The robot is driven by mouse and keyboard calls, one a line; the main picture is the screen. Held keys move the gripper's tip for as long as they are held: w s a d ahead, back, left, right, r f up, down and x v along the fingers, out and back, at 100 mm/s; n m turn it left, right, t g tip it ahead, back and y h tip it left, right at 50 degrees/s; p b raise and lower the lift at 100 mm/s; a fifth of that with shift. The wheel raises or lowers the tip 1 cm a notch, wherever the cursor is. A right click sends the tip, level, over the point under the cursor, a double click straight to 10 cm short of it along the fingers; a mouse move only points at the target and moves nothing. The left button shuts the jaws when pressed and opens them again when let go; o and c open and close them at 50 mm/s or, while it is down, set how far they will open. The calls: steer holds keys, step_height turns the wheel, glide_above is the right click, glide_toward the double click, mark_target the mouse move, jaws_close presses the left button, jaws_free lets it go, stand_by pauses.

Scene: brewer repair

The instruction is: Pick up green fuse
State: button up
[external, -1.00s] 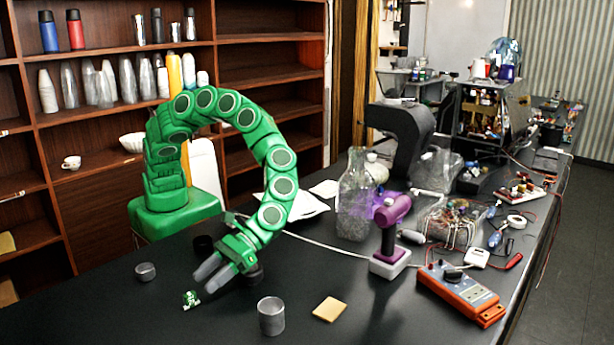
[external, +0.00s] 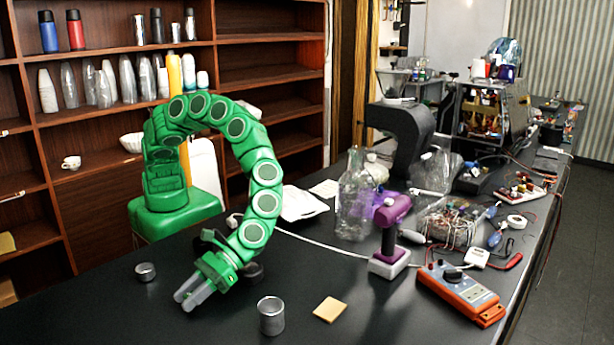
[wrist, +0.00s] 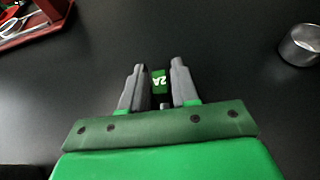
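The green fuse (wrist: 159,80), marked "2A" in white, lies on the black table between my gripper's two grey fingers in the wrist view. My gripper (wrist: 158,84) is open around it, with a narrow dark gap on each side of the fuse. In the external view my gripper (external: 187,301) is low at the tabletop, pointing down and toward the lower left. The fuse is hidden there behind the fingers.
The front table is mostly clear.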

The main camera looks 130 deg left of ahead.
jaws_close()
steer(key=shift+r, duration=0.1)
steer(key=shift+r, duration=0.55)
steer(key=s+a+r, duration=0.2)
steer(key=s+r, duration=0.4)
steer(key=s+a+r, duration=0.3)
steer(key=s+r, duration=0.2)
steer(key=s, duration=0.2)
steer(key=shift+a+r, duration=0.25)
steer(key=shift+r, duration=0.1)
